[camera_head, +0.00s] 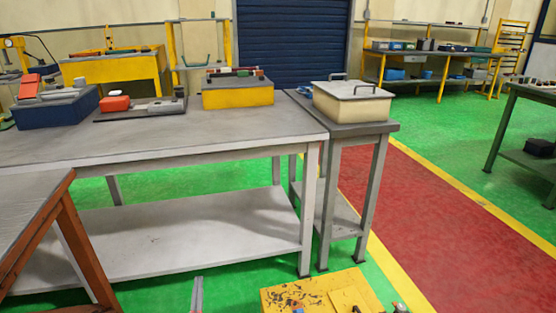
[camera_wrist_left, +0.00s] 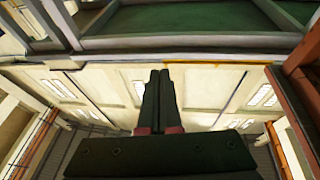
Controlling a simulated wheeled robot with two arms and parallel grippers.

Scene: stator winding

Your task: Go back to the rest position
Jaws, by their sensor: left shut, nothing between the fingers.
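My left gripper (camera_wrist_left: 160,85) shows in the left wrist view as two dark fingers side by side, closed together with nothing between them. In the head view, a thin grey upright piece (camera_head: 197,294) at the bottom edge looks like its tip, low in front of the grey workbench (camera_head: 150,143) and clear of it. My right gripper is not in view.
A side stand (camera_head: 365,129) beside the bench holds a lidded cream box (camera_head: 352,104). A yellow block (camera_head: 238,95) and a blue box (camera_head: 55,110) stand on the bench. An orange-legged table (camera_head: 70,225) is at left; a scuffed yellow surface (camera_head: 283,297) lies low in front.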

